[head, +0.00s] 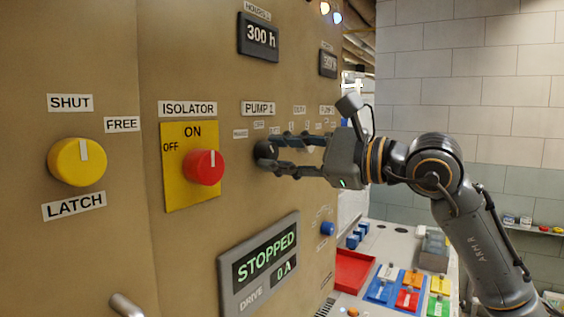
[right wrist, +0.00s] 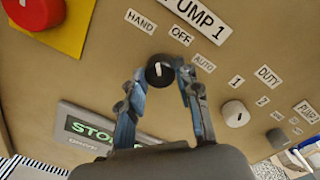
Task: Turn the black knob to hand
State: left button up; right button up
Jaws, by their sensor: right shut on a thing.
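The black knob (right wrist: 160,71) is under the PUMP 1 label in the right wrist view, with HAND, OFF and AUTO labels around it. Its short white mark points roughly up in that picture, toward the side of HAND and OFF; I cannot tell exactly which one it meets. My right gripper (right wrist: 163,77) has its fingers on both sides of the knob and is shut on it. My left gripper is not in view.
A red isolator knob (head: 204,167) on a yellow plate (head: 190,192) is left of the gripper. A yellow knob (head: 77,161) is at far left. A STOPPED display (head: 260,262) is below. A grey knob (right wrist: 235,114) stands under DUTY. A desk with coloured buttons (head: 408,300) is lower right.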

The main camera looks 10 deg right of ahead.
jog(key=shift+n, duration=0.6)
jog(key=o, duration=1.2)
jog(key=shift+c, duration=0.2)
jog(key=v, duration=1.2)
